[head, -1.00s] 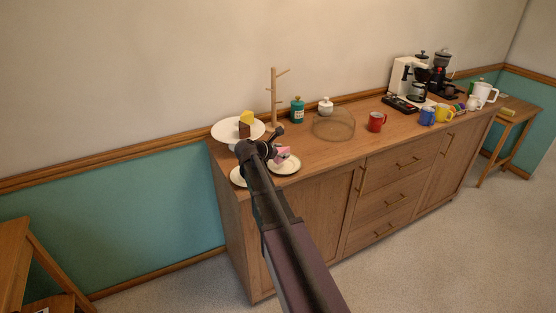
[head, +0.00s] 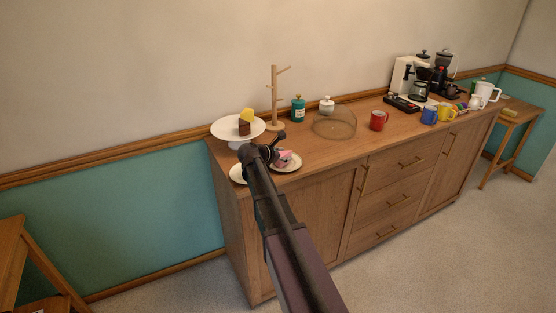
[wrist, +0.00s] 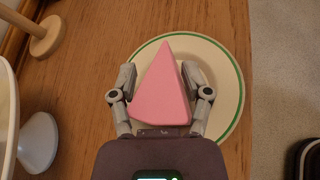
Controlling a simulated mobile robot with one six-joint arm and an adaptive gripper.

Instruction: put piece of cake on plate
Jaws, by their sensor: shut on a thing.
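My gripper (wrist: 160,78) is shut on a pink wedge of cake (wrist: 162,100), with one finger on each side of it. In the wrist view the wedge is over a cream plate with a green rim (wrist: 232,78). In the head view the pink cake (head: 284,158) is at the right-hand plate (head: 291,168); I cannot tell whether it touches the plate. My arm hides part of both plates. A second plate (head: 236,173) lies to the left.
A white cake stand (head: 222,128) holds yellow and brown cake (head: 245,122) just left of my gripper. A wooden mug tree (head: 274,95), teal jar (head: 298,110), white pot (head: 326,105) and clear dome (head: 335,124) stand behind.

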